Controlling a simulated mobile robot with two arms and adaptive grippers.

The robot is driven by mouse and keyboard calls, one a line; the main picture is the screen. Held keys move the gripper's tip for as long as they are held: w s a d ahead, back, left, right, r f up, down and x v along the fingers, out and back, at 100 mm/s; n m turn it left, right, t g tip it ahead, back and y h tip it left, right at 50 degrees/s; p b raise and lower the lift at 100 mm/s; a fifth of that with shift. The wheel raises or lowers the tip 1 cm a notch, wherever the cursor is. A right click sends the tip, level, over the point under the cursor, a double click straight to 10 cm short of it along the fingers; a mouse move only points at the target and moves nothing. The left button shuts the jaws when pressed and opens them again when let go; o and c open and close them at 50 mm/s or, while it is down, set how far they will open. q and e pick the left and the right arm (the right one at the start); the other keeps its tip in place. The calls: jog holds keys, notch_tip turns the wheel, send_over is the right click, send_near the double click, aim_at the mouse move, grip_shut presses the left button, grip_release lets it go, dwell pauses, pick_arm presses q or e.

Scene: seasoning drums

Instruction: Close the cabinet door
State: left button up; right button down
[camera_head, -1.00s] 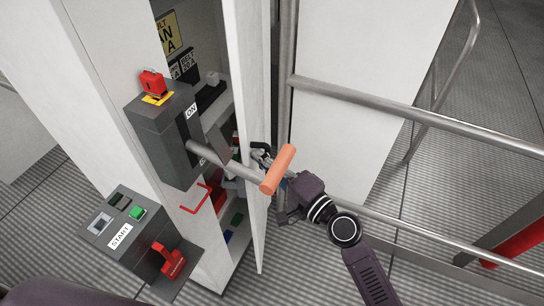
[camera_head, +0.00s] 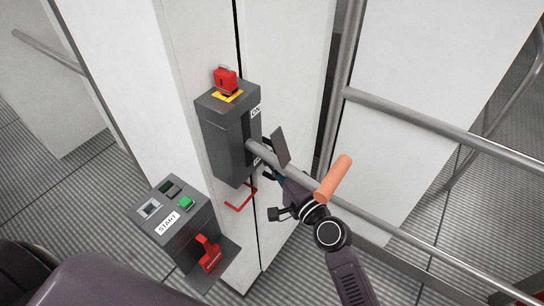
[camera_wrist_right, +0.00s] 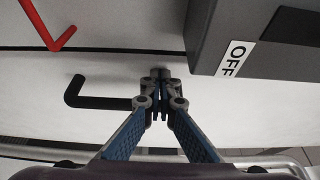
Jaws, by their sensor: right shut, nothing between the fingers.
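The white cabinet door (camera_head: 290,60) stands flush or nearly flush with the cabinet frame (camera_head: 200,50), a thin dark seam between them; I cannot tell if it is fully shut. In the right wrist view the seam runs across above a black handle (camera_wrist_right: 100,101) on the door face (camera_wrist_right: 60,125). My right gripper (camera_wrist_right: 160,78) is shut and empty, its fingertips at or against the door near the seam, right of the handle's end. In the head view it is partly hidden behind the lever. My left gripper is not in view.
A grey switch box (camera_head: 228,140) with a long lever and orange grip (camera_head: 333,178) juts over the door; its corner shows close to my fingers (camera_wrist_right: 250,40). A red handle (camera_head: 240,199) is on the frame. A START box (camera_head: 180,220) stands lower left; metal rails (camera_head: 440,120) run right.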

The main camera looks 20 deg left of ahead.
jog(key=shift+s+a+r, duration=0.15)
jog(key=shift+a+r, duration=0.35)
jog(key=shift+r, duration=0.1)
jog(key=f+v, duration=0.1)
jog(key=v, duration=1.1)
jog(key=shift+d, duration=0.35)
jog(key=shift+f, duration=0.1)
